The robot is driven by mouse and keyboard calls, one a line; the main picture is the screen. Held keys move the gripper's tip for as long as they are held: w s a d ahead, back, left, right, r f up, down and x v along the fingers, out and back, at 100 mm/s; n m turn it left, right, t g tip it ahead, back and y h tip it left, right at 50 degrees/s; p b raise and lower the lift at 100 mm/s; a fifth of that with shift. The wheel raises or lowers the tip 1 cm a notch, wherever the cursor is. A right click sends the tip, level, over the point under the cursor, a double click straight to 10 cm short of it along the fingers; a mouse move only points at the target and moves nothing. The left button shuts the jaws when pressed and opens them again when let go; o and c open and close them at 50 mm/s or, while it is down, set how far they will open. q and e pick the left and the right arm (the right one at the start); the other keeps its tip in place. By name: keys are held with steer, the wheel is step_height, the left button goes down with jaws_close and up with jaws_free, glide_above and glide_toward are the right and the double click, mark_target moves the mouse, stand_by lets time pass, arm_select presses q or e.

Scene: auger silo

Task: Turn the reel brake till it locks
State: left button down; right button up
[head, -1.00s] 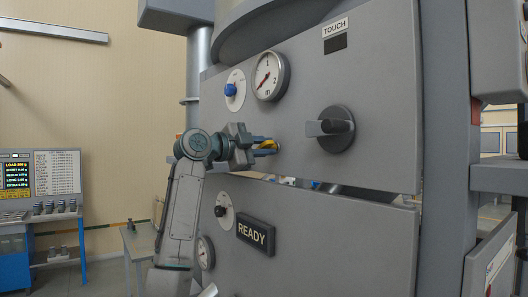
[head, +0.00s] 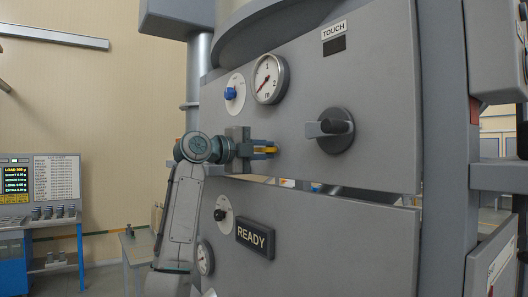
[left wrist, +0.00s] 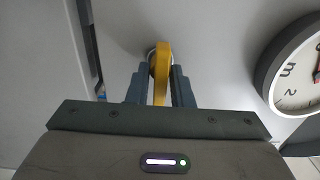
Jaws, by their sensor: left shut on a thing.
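A small yellow lever (head: 267,150) sticks out from the upper grey panel (head: 390,95), below the pressure gauge. I take it for the reel brake, but no label on it can be read. My left gripper (head: 270,148) is shut on the lever, with one finger on each side of it. In the left wrist view the yellow lever (left wrist: 162,65) stands between the two fingers (left wrist: 160,85), and its round mount on the panel shows behind it. Part of the lever is hidden by the fingers. My right gripper is not in view.
A dial gauge (head: 269,79) and a blue knob (head: 230,93) sit above the lever. A large black rotary handle (head: 335,129) is to its right. Below are a READY sign (head: 255,236) and a small knob (head: 222,214). A display station (head: 40,185) stands far left.

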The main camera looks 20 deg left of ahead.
arm_select(q)
steer(key=shift+f, duration=0.1)
steer(key=c, duration=1.6)
jaws_free()
steer(key=shift+o, duration=0.6)
steer(key=shift+s, duration=0.1)
steer(key=shift+s+a+b, duration=0.2)
steer(key=shift+a+b, duration=0.05)
steer(key=shift+b, duration=0.1)
steer(key=b+v, duration=0.5)
steer(key=v, duration=0.5)
